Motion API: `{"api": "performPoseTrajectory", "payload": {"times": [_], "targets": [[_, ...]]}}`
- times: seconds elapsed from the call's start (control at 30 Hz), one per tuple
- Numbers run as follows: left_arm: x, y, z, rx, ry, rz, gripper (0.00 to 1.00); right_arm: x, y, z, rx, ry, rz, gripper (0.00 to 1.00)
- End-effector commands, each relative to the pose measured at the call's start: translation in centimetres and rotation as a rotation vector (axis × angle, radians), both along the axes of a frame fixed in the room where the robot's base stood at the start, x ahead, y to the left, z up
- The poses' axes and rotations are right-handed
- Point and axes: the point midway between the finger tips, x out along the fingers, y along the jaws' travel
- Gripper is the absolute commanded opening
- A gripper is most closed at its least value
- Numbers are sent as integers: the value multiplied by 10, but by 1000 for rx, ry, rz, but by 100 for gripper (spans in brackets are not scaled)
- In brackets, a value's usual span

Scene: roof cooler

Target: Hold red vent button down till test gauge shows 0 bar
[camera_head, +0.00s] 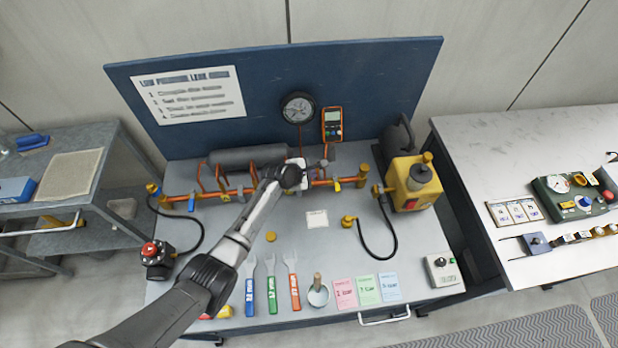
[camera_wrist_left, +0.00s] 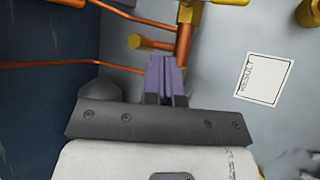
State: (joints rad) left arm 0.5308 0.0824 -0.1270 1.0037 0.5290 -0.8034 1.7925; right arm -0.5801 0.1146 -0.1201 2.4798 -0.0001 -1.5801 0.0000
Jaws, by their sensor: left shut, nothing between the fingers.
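The round test gauge (camera_head: 298,107) hangs on the blue back board; its needle is too small to read. A red button (camera_head: 149,249) sits on top of a dark box (camera_head: 158,262) at the bench's left edge, joined to the pipework by a black hose. I cannot read any label marking it as the vent button. My left gripper (camera_head: 321,164) reaches over the copper pipework below the gauge, far from this button. In the left wrist view its purple fingers (camera_wrist_left: 166,79) are shut and empty, near a brass and copper fitting (camera_wrist_left: 184,43). My right gripper is not in view.
A yellow pump unit (camera_head: 412,180) stands at the right. An orange meter (camera_head: 332,124) hangs on the board. Colour-handled tools (camera_head: 271,288), a cup (camera_head: 318,297), coloured cards (camera_head: 367,290) and a switch box (camera_head: 442,270) line the front. A white result card (camera_head: 317,219) lies mid-bench.

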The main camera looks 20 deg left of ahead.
Motion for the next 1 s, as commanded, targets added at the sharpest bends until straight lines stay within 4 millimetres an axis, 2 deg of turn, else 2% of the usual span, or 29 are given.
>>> {"api": "performPoseTrajectory", "payload": {"times": [1.0], "targets": [[-4,4,-18,3,14,5,0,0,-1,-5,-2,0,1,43]]}}
